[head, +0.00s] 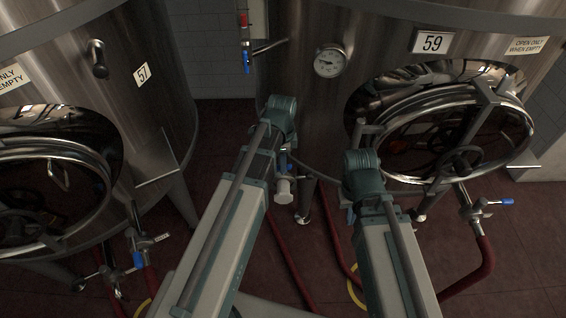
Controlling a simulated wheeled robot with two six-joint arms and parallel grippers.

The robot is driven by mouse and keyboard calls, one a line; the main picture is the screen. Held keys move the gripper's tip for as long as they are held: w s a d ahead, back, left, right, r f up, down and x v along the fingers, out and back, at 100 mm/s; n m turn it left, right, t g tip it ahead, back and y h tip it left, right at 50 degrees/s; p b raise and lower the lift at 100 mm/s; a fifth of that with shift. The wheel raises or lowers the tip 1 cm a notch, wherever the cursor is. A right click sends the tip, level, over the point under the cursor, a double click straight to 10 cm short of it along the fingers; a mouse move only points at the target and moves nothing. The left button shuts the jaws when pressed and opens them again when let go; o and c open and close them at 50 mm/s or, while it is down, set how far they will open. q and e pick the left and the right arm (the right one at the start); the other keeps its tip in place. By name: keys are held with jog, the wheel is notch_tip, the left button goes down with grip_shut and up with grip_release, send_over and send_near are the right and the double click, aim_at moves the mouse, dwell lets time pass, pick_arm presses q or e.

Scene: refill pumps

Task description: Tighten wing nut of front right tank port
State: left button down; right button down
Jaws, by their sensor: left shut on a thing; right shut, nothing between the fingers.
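The right steel tank, numbered 59 (433,42), has a round open-looking port (450,130) with a metal rim and a dark handwheel. I cannot make out a wing nut. My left gripper (284,155) hangs below its teal wrist in front of this tank's lower left side, beside a pale cylindrical fitting (284,191). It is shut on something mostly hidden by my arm. My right gripper (351,212) is low, left of the port, largely hidden behind its wrist and forearm. It is shut and empty.
Tank 57 (143,75) stands at the left with its own round port. A gauge (330,61) and blue-handled valve (247,60) are on or near tank 59. A valve (478,208) with a red hose (482,262) is at lower right. Red hoses cross the floor.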

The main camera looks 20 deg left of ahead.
dwell(0.5)
pick_arm(q)
jog(key=c, duration=0.9)
grip_release()
jog(key=shift+r, duration=0.1)
notch_tip(320, 180, up, 14)
jog(key=p, duration=1.4)
jog(key=shift+a, duration=0.1)
jog(key=shift+f, duration=0.2)
